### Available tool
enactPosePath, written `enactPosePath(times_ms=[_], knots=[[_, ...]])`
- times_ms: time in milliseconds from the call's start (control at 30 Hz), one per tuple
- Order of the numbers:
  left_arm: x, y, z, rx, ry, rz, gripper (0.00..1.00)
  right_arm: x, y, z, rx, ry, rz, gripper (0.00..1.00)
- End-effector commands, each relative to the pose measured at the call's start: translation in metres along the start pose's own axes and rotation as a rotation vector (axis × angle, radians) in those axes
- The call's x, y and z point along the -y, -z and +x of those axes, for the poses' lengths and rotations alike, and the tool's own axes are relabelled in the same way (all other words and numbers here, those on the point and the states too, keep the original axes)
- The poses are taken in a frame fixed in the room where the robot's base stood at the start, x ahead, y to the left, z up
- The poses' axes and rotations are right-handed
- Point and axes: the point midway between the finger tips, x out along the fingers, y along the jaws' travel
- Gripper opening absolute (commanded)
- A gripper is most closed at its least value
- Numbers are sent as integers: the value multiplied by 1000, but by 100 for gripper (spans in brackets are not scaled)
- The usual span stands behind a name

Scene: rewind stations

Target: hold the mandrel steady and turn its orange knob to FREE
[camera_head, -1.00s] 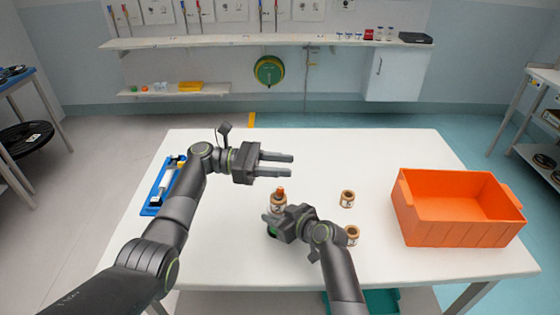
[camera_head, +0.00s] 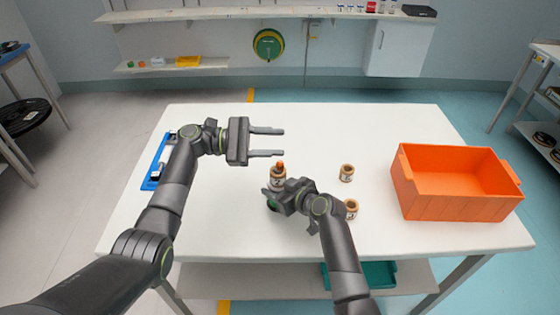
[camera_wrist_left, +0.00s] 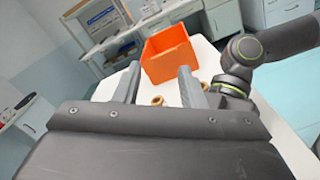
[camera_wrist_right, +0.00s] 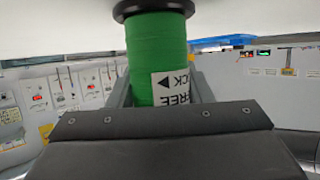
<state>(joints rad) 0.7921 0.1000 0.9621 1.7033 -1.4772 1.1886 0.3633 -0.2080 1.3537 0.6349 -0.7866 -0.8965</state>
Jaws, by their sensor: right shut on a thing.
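The mandrel stands upright on the white table, its green lower body (camera_head: 272,206) partly hidden by my right gripper (camera_head: 267,194). A brown labelled roll (camera_head: 278,182) is around its upper part, and the orange knob (camera_head: 281,165) is on top. My right gripper is shut on the green body. In the right wrist view the green body (camera_wrist_right: 157,50) sits between the fingers, with a black flange and a white label reading FREE and part of LOCK, upside down. My left gripper (camera_head: 283,142) is open and empty, behind and above the knob, not touching it.
Two more brown rolls (camera_head: 347,173) (camera_head: 351,209) stand right of the mandrel. An orange crate (camera_head: 455,206) is at the table's right. A blue holder (camera_head: 151,173) lies at the left, partly behind my left arm. The table's back is clear.

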Motion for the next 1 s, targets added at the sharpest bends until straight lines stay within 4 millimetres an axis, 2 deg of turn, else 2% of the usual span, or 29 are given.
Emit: enactPosePath(times_ms=[500, 1000], knots=[[24, 21, -30, -131, -91, 840, 37, 0, 1, 0, -2, 0, 0, 16], [49, 33, -58, -327, -63, 1645, 37, 0, 1, 0, -2, 0, 0, 16]])
